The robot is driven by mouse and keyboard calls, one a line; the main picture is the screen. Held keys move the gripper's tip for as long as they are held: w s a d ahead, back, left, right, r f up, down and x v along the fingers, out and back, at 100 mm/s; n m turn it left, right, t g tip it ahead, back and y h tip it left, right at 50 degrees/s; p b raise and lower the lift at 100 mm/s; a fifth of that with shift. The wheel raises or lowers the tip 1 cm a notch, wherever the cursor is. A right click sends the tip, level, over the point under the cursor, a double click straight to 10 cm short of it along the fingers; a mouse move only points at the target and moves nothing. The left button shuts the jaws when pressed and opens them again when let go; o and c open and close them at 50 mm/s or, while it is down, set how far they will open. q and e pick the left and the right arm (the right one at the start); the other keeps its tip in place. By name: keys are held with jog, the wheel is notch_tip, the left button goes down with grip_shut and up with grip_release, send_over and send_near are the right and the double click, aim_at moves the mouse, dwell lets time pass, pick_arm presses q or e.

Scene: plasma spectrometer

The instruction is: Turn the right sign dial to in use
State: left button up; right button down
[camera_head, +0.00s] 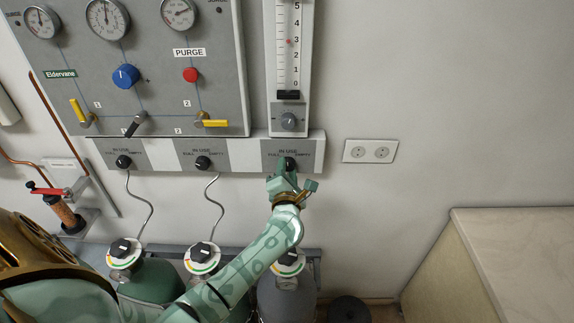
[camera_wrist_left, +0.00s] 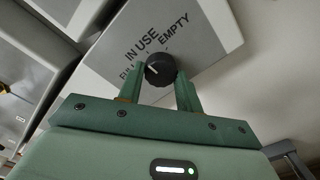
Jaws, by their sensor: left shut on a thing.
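The right sign dial is a black knob (camera_head: 290,163) on a grey sign plate (camera_head: 311,156) marked FULL, IN USE and EMPTY, below the flow tube. In the left wrist view the knob (camera_wrist_left: 160,70) sits between the two green fingers of my left gripper (camera_wrist_left: 160,84). My left gripper (camera_head: 285,178) is shut on this knob. A small pale mark on the knob points up and left, on the FULL and IN USE side; its exact setting is hard to tell. The fingers partly cover the knob in the head view. My right gripper is not in view.
Two similar sign dials, the left (camera_head: 123,161) and the middle (camera_head: 203,163), sit on the same strip. Gas cylinders (camera_head: 150,285) stand below. A wall socket (camera_head: 370,151) is to the right, and a pale-topped cabinet (camera_head: 520,250) is at the lower right. The wall between is clear.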

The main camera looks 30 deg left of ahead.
pick_arm(q)
jog(key=shift+m+p, duration=0.3)
jog(key=shift+m, duration=0.2)
jog(key=o, duration=1)
jog(key=v, duration=1.6)
jog(key=shift+s+b, duration=0.25)
jog(key=shift+b, duration=0.1)
jog(key=shift+w+d, duration=0.1)
